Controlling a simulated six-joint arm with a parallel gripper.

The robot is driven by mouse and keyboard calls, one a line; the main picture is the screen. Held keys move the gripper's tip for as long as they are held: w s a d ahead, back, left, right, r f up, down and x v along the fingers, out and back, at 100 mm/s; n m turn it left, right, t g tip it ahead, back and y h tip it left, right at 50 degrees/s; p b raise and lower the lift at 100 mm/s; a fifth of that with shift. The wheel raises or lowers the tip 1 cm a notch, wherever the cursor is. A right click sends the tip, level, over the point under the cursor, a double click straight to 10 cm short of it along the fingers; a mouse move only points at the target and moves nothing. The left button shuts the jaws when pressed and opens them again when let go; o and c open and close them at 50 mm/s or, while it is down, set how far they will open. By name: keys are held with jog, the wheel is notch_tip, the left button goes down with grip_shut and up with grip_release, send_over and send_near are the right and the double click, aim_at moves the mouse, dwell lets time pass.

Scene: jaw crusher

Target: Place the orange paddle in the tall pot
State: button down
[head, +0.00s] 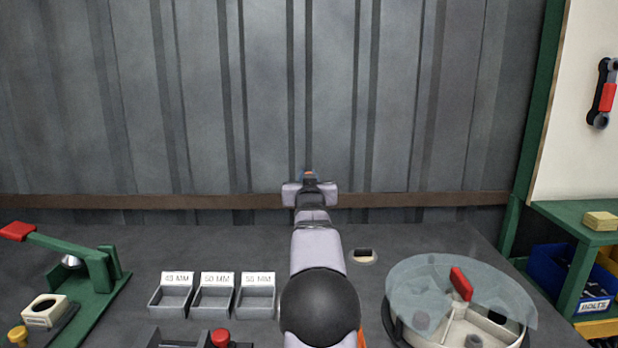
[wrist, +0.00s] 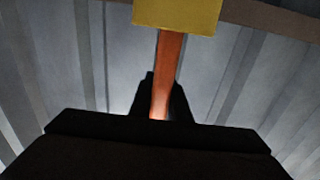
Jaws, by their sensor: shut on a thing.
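My gripper (head: 309,180) is raised in front of the grey back wall, at the far end of my arm in the head view. In the wrist view my gripper (wrist: 162,100) is shut on the orange paddle (wrist: 166,65), whose narrow orange shaft stands up between the dark fingers. A yellow block (wrist: 177,14) is at the shaft's far end, cut off by the top edge. I cannot make out the tall pot; my arm hides the middle of the bench.
Three labelled grey bins (head: 213,300) stand left of my arm. A green lever press (head: 95,270) is at far left. A round divided tray with a clear lid (head: 460,300) is at right. An orange edge (head: 361,335) shows beside my arm. A green shelf (head: 580,220) stands far right.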

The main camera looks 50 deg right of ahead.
jog(key=c, duration=1.6)
grip_release()
jog(key=shift+s+a+f+b, duration=0.1)
jog(key=shift+s+a+b, duration=0.1)
jog(key=shift+b, duration=0.2)
jog(key=b+v, duration=0.7)
jog(key=v, duration=0.2)
jog(key=shift+s+a, duration=0.15)
